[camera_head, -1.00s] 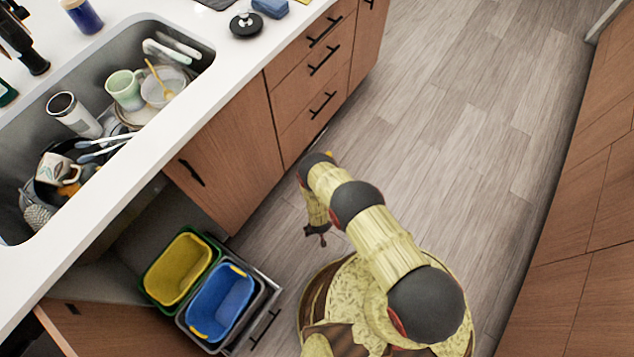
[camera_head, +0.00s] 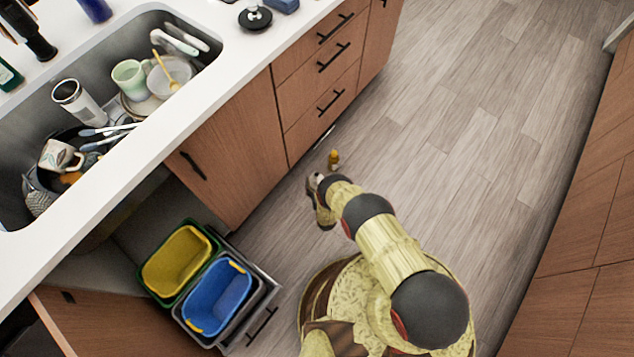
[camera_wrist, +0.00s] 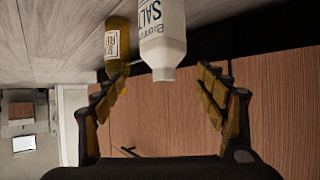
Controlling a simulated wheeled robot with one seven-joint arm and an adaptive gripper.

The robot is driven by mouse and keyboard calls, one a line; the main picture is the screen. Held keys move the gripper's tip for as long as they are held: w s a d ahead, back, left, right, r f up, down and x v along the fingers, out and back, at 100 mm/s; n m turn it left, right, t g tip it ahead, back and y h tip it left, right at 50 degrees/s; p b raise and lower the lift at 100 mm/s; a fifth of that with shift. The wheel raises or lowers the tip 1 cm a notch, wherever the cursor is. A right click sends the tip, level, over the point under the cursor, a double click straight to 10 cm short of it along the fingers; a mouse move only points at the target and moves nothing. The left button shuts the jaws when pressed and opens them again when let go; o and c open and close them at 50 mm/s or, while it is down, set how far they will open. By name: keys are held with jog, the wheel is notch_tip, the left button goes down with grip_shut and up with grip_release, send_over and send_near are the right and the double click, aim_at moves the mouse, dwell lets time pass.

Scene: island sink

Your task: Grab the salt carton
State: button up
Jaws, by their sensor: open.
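The salt carton (camera_wrist: 163,32) is white with dark blue lettering. In the wrist view it hangs from the top of the upside-down picture, standing on the floor with its narrower end towards me. My gripper (camera_wrist: 163,80) is open, its fingers spread to either side of the carton's near end, with nothing gripped. An amber bottle with a pale label (camera_wrist: 117,42) stands close beside the carton, to its left. In the head view the same bottle (camera_head: 334,160) stands on the floor just beyond my gripper; a small pale patch beside my gripper may be the carton, mostly hidden.
Wooden cabinet drawers (camera_head: 322,75) rise close beside the bottle. A pulled-out bin drawer with yellow (camera_head: 177,262) and blue bins (camera_head: 219,297) stands at lower left. The sink (camera_head: 60,105) holds dishes. Wooden floor (camera_head: 470,130) is clear to the right.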

aim_at(317, 176)
jog(key=b+x, duration=0.2)
jog(key=x, duration=0.1)
jog(key=b+x, duration=0.1)
jog(key=x, duration=0.1)
jog(key=shift+s+a+f, duration=0.1)
jog(key=shift+a+f, duration=0.15)
jog(key=shift+a, duration=0.05)
jog(key=shift+w, duration=0.3)
jog(key=shift+c, duration=1.3)
jog(key=c, duration=1.5)
grip_shut()
